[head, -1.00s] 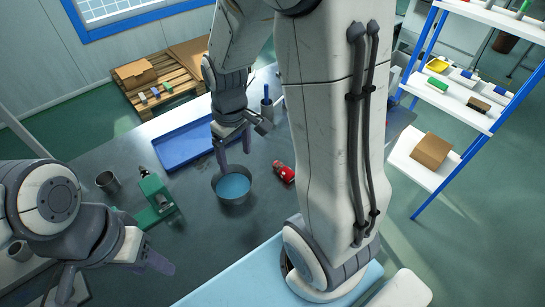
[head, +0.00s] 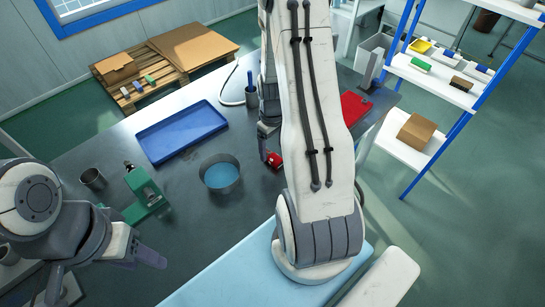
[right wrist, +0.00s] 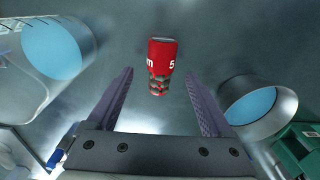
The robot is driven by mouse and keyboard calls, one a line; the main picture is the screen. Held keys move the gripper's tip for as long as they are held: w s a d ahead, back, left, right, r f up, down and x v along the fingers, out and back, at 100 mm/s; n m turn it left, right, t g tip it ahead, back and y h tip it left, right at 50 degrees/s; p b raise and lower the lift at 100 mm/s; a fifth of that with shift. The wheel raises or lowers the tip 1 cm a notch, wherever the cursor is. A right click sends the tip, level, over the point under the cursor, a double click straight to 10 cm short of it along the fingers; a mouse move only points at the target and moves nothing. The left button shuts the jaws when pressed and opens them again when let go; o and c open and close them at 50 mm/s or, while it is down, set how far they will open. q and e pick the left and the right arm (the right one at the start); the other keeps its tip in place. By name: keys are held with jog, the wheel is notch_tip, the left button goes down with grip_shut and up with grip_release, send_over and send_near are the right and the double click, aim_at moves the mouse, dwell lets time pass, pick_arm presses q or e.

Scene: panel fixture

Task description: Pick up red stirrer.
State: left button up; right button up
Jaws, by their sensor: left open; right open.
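The only red piece near my right gripper is a short red cylinder (head: 274,160) with white characters; I cannot tell from its shape that it is a stirrer. It lies on the dark table right of the steel pot (head: 219,175), partly hidden by my right arm. In the right wrist view the red cylinder (right wrist: 160,67) shows between and beyond the fingertips, its lower part dark and patterned. My right gripper (right wrist: 159,76) is open and empty; in the head view it (head: 266,143) is mostly hidden by its arm. My left gripper (head: 103,268) is open and empty at lower left.
A blue tray (head: 182,132) lies behind the pot. A green fixture (head: 145,190) and a metal cup (head: 92,178) stand to the left. A red panel (head: 355,106) lies at back right. Another blue-filled container (right wrist: 55,48) shows in the right wrist view.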

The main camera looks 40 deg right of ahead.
aim_at(272, 154)
jog(key=shift+f, duration=1.8)
grip_shut()
jog(key=shift+r, duration=0.15)
